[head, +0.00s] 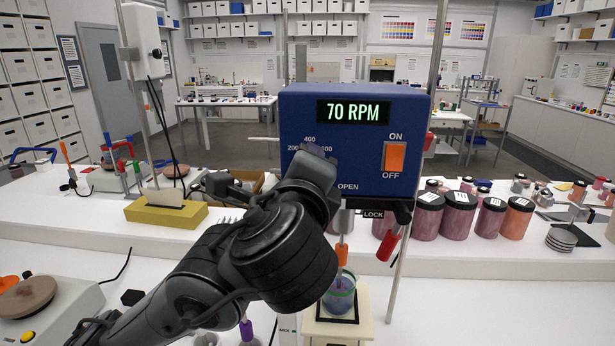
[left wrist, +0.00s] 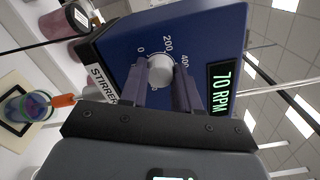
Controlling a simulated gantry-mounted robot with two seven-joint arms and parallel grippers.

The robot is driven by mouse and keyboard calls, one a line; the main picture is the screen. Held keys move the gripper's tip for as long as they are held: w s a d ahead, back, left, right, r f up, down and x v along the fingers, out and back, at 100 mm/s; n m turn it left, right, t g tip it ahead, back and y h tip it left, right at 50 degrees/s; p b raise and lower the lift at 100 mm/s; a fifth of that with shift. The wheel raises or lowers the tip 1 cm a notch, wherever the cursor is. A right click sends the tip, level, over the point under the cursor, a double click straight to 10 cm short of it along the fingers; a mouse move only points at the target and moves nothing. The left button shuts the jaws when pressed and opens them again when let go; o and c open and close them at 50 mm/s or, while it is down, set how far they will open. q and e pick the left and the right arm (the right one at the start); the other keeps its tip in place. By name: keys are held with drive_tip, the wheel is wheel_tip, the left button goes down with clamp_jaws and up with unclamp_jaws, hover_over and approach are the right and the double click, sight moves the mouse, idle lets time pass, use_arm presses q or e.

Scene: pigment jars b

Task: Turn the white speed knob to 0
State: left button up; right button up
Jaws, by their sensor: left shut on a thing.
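The blue stirrer head (head: 355,185) faces me in the middle of the head view, and its display (head: 353,111) reads 70 RPM. The white speed knob (left wrist: 160,68) shows in the left wrist view, with a printed scale of 0, 200 and 400 around it. My left gripper (head: 318,152) is at the dial and hides the knob in the head view. In the left wrist view its two fingers (left wrist: 160,84) are shut on the knob's sides. My right gripper is not in view.
An orange ON/OFF switch (head: 395,156) is right of the dial. A beaker of bluish liquid (head: 340,300) stands below the head. A red-handled clamp (head: 389,244) and several pigment jars (head: 458,216) are to the right. A yellow block (head: 166,215) is at left.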

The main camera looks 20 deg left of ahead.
use_arm(q)
drive_tip(key=n+b, duration=0.2)
drive_tip(key=n, duration=0.2)
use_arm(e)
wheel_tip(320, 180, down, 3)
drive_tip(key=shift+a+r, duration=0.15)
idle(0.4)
use_arm(q)
drive_tip(key=o, duration=1.1)
drive_tip(key=shift+c, duration=0.2)
drive_tip(key=shift+s, duration=0.15)
